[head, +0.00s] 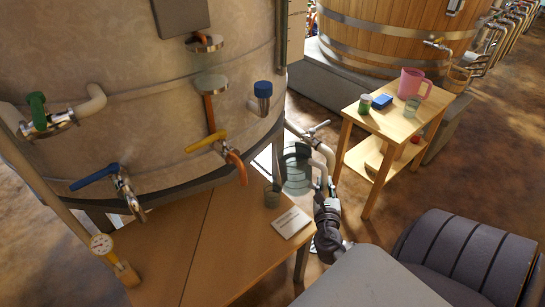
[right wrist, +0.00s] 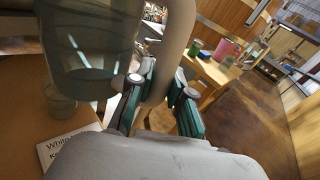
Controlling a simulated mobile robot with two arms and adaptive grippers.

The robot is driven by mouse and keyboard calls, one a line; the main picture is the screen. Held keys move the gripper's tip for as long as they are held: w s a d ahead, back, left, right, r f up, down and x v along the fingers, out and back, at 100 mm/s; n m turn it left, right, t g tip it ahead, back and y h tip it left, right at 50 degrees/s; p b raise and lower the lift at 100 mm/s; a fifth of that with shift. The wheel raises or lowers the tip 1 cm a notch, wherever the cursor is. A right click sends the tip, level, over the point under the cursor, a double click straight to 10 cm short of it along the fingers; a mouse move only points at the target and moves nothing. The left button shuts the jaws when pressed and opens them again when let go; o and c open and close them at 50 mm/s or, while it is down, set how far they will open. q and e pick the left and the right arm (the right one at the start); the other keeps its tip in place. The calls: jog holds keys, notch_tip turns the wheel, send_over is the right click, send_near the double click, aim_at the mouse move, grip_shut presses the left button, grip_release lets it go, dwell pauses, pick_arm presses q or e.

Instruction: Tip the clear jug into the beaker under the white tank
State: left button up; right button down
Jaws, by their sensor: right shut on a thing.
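The clear jug (head: 296,170) hangs beside the white tank (head: 235,90), beyond the low table's right edge, and looks about upright. My right gripper (head: 326,188) is shut on its pale curved handle; in the right wrist view the handle runs down between the fingers (right wrist: 160,98). The jug fills the upper left there (right wrist: 85,40), with a darker ellipse low inside; I cannot tell its level. The small clear beaker (head: 271,197) stands upright on the low table, left of the jug and apart from it in the head view. It also shows in the right wrist view (right wrist: 58,104). My left gripper is out of view.
A white card (head: 291,222) lies beside the beaker on the low wooden table (head: 225,245). Taps with blue (head: 95,178) and yellow (head: 205,141) handles stick out from the tank. A side table (head: 392,122) bears a pink jug (head: 413,83) and small containers.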

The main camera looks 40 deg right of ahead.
pick_arm(q)
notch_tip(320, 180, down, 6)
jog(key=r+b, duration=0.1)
jog(key=b, duration=0.3)
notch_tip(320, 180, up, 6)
jog(key=p, duration=0.6)
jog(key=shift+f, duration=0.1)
pick_arm(e)
notch_tip(320, 180, down, 8)
jog(key=n+g+y, duration=0.1)
jog(key=n+g, duration=0.1)
jog(key=n, duration=0.1)
jog(key=shift+s+d, duration=0.15)
jog(key=shift+s, duration=0.2)
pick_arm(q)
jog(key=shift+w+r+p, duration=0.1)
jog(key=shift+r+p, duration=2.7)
pick_arm(e)
jog(key=shift+w+r+n+g, duration=0.1)
jog(key=shift+r+n+g, duration=0.4)
jog(key=shift+r, duration=0.75)
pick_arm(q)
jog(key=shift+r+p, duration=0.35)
pick_arm(e)
jog(key=shift+r, duration=0.15)
